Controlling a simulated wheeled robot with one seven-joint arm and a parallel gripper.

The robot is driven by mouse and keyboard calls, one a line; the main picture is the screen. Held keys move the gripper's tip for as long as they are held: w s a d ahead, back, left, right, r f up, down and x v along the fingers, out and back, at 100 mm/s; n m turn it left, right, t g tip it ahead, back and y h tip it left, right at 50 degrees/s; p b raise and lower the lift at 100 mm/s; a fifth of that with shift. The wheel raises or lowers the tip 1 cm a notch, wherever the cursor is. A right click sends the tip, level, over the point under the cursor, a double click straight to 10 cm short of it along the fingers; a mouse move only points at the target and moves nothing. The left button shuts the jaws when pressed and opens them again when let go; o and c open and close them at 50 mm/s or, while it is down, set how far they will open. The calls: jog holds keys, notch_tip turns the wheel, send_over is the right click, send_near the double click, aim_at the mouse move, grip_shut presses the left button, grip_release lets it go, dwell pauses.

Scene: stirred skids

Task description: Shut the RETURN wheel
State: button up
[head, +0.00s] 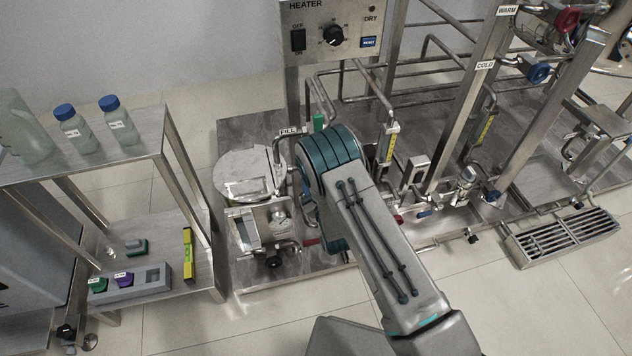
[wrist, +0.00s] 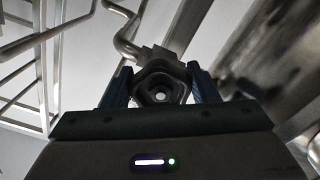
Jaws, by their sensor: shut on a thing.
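In the wrist view, a dark, rounded wheel (wrist: 160,91) with a pale hub sits on a metal fitting at the end of a bent pipe. My gripper (wrist: 160,82) has one blue finger on each side of this wheel and is shut on it. No RETURN label is readable in either view, so the pictures alone do not name the wheel. In the head view my arm reaches down over the pipework, and its wrist end hides my gripper and the held wheel.
A shelf table (head: 95,155) with bottles stands at the left. The heater panel (head: 333,33) rises behind my arm. A round-lidded vessel (head: 249,172) and a black knob (head: 273,261) are left of my arm. WARM and COLD posts and a floor grate (head: 563,236) are at the right.

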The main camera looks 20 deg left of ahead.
jog(key=m, duration=0.2)
jog(key=m+b, duration=0.1)
jog(key=m, duration=0.1)
jog(key=m+b, duration=0.1)
jog(key=m, duration=0.1)
jog(key=shift+s+a+f, duration=0.15)
jog(key=shift+s+a, duration=0.05)
jog(key=shift+s, duration=0.05)
dwell(0.5)
jog(key=o, duration=1)
jog(key=shift+a, duration=0.1)
jog(key=shift+c, duration=0.2)
jog(key=shift+s+d, duration=0.15)
jog(key=shift+d, duration=0.15)
jog(key=p+v, duration=0.2)
jog(key=v, duration=1.1)
jog(key=shift+s+p, duration=0.25)
jog(key=shift+p, duration=0.15)
